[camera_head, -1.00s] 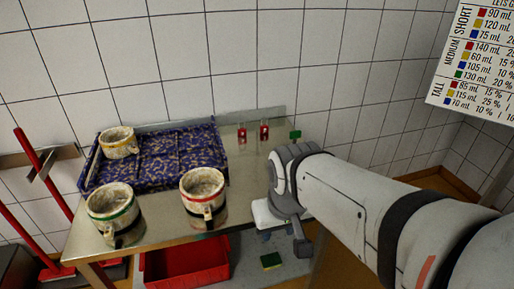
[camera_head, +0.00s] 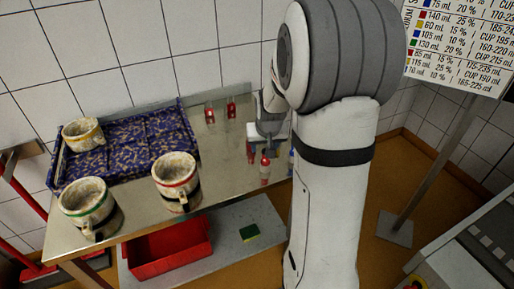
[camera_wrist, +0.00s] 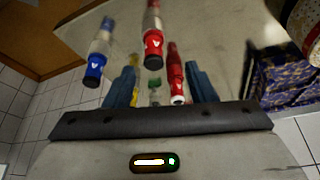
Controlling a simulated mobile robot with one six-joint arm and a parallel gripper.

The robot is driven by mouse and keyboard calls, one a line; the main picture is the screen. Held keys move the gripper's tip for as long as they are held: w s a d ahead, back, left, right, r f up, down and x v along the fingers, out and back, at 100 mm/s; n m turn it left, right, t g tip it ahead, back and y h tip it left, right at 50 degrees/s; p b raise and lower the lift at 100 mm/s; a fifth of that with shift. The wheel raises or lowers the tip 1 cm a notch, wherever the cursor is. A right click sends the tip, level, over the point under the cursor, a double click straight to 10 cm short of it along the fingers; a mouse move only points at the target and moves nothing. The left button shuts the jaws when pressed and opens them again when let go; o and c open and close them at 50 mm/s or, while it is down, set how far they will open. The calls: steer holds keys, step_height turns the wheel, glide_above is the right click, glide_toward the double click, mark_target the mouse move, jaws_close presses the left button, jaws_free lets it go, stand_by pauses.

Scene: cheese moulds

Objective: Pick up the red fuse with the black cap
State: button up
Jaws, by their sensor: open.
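My gripper (camera_wrist: 162,82) is open, its two blue fingers spread in the wrist view. A slim red fuse (camera_wrist: 175,72) with a pale end shows between the fingers, close to the right one; I see no contact. A red-ended fuse (camera_wrist: 153,42) with a paler body is farther up, and a blue-ended fuse (camera_wrist: 97,62) is at left. In the head view my gripper (camera_head: 268,142) is over the table's right end, beside a red-topped fuse (camera_head: 265,168). Two more red pieces (camera_head: 209,114) (camera_head: 231,108) stand at the back.
The steel table (camera_head: 220,165) holds a purple patterned tray (camera_head: 150,148) and several ringed moulds (camera_head: 176,180) at left. A red bin (camera_head: 168,248) and green sponge (camera_head: 249,232) are below. The table's middle is clear.

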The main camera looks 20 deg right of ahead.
mark_target(265, 160)
steer(key=shift+w+d+p+x, duration=0.1)
steer(key=shift+d+p+x, duration=0.15)
steer(key=shift+x, duration=1.25)
steer(key=shift+w+d+p+x, duration=0.1)
steer(key=shift+p+x, duration=0.2)
steer(key=shift+x, duration=1.25)
steer(key=shift+w+d+p+x, duration=0.1)
steer(key=shift+d+p+x, duration=0.15)
steer(key=shift+x, duration=1.25)
steer(key=shift+r, duration=0.15)
steer(key=shift+c, duration=0.2)
steer(key=c, duration=1)
